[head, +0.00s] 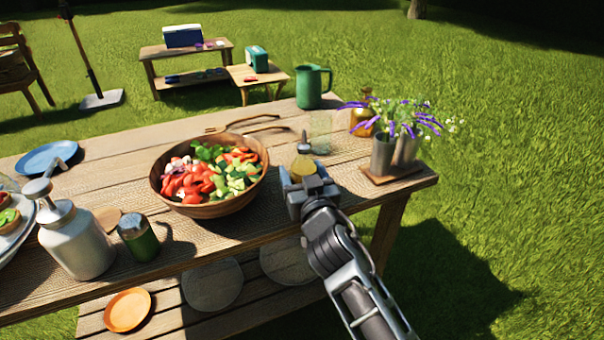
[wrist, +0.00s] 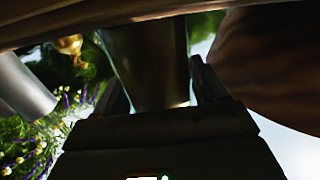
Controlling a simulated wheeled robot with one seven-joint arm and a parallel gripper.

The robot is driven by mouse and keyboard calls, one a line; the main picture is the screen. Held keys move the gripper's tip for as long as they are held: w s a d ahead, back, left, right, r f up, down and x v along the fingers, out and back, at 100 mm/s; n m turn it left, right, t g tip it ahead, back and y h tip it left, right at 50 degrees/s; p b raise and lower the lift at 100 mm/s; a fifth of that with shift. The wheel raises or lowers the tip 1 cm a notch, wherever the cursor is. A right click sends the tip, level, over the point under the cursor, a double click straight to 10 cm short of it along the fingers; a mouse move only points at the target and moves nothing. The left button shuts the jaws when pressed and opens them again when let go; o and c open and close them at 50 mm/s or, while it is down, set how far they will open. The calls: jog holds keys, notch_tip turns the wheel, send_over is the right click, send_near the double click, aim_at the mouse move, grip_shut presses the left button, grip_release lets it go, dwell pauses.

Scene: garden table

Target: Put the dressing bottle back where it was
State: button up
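The dressing bottle (head: 303,166) has yellow contents and a dark spout. It is upright at the right of the salad bowl (head: 182,202), close to its rim. My gripper (head: 308,186) is at the bottle from the near side and hides its lower part. In the wrist view the bottle (wrist: 150,62) is dark and sits between my two fingers (wrist: 160,92), which appear to lie against both its sides. The bottle's base is close to the table boards (wrist: 70,22); I cannot tell whether it touches them.
A pale clear glass (head: 321,132) stands just behind the bottle. A green pitcher (head: 311,88), an amber bottle (head: 361,122) and flower pots (head: 384,155) on a wooden board are beyond and to the right. A grey dispenser (head: 76,242) and green shaker (head: 138,238) stand at left.

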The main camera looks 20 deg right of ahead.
jog(key=o, duration=0.3)
jog(key=shift+r, duration=0.25)
jog(key=shift+s+f, duration=0.2)
jog(key=shift+s, duration=0.2)
jog(key=s+a+b, duration=0.2)
jog(key=s, duration=0.9)
jog(key=shift+r, duration=0.15)
jog(key=shift+s, duration=0.1)
